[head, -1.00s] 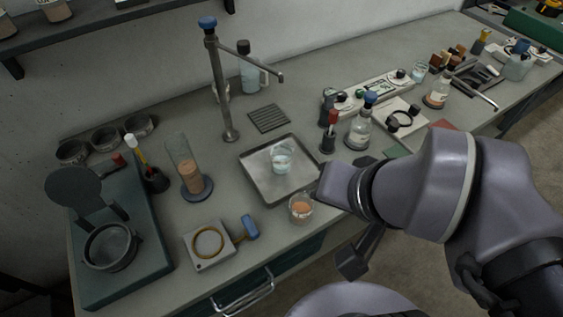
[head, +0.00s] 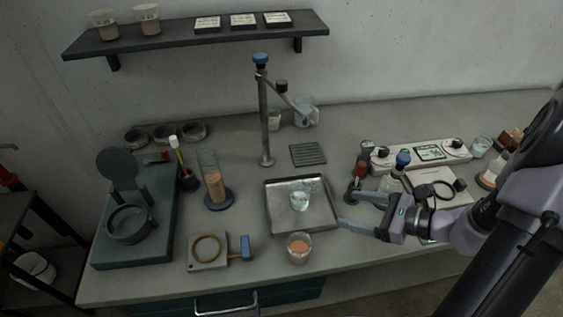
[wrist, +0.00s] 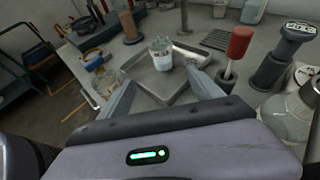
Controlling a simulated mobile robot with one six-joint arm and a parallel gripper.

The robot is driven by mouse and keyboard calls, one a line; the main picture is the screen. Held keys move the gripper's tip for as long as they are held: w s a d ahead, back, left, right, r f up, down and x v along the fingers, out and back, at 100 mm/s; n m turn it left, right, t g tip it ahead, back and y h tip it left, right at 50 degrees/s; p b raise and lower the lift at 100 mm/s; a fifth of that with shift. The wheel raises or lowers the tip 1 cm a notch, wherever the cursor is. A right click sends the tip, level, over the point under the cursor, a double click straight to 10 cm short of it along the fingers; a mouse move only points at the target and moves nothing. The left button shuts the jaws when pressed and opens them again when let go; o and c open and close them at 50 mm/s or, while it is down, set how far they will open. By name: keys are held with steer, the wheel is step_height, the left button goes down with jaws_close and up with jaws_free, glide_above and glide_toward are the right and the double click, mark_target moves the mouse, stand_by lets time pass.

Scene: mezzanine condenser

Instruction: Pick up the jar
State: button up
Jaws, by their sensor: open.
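A small clear glass jar with pale contents (head: 299,201) stands upright in the shallow metal tray (head: 328,222). It also shows in the wrist view (wrist: 161,54), ahead of my fingers and between them in the picture. Another glass jar with orange contents (head: 299,249) stands on the bench in front of the tray. I cannot tell which of the two is meant. My gripper (head: 347,208) is open and empty at the tray's right side, apart from both jars. In the wrist view its fingers (wrist: 160,76) spread on either side of the tray.
A tall metal stand (head: 264,120) rises behind the tray. A red-handled tool (wrist: 239,42) in a dark holder and a blue-capped bottle (head: 392,182) stand close to my gripper. A cylinder (head: 208,165) with brown contents stands left of the tray.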

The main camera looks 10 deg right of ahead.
mark_target(308, 199)
steer(key=shift+w+a+f+m+t+b, duration=0.15)
steer(key=shift+w+f+m+b, duration=0.15)
steer(key=shift+f, duration=0.2)
steer(key=shift+w+f+m+t+b, duration=0.1)
steer(key=shift+w+f+t+b, duration=0.05)
steer(key=shift+w+f, duration=0.25)
steer(key=b+x, duration=0.1)
steer(key=x, duration=0.4)
steer(key=b+x, duration=0.2)
steer(key=x, duration=0.3)
steer(key=b+x, duration=0.2)
steer(key=x, duration=0.3)
steer(key=shift+w+a+r, duration=0.1)
steer(key=shift+a, duration=0.5)
jaws_close()
steer(key=shift+r, duration=0.15)
